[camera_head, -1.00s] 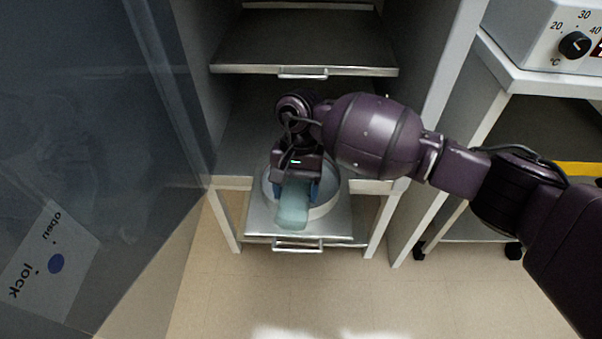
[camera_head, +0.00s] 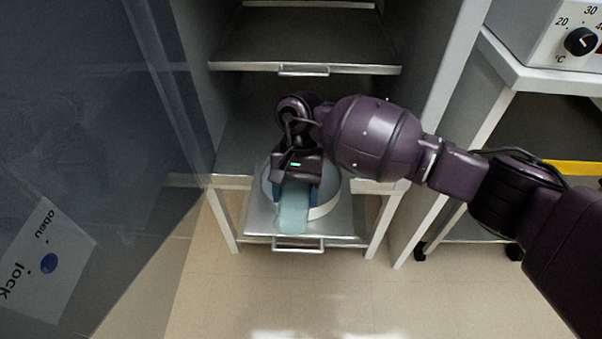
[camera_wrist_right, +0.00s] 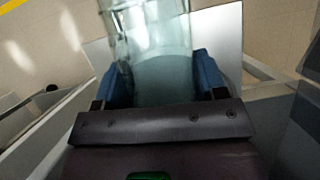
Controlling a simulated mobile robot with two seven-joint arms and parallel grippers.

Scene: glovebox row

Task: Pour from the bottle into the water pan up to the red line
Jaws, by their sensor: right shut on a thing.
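My right gripper (camera_head: 297,190) is shut on a pale blue-green translucent bottle (camera_head: 293,212). It holds the bottle over the round pale water pan (camera_head: 325,208), which sits on the lower pulled-out shelf (camera_head: 345,232). In the right wrist view the bottle (camera_wrist_right: 155,45) lies between the two blue fingers (camera_wrist_right: 160,80) and looks clear, with a tinted part near the gripper. The bottle and gripper hide much of the pan's inside. I cannot see the red line or any stream of liquid. My left gripper is not in view.
An upper metal shelf (camera_head: 300,69) with a handle stands above, behind my arm. A dark translucent door (camera_head: 90,130) with an open/lock label (camera_head: 45,255) fills the left. A white bench (camera_head: 540,78) with a dial unit (camera_head: 545,35) stands at right. The floor in front is clear.

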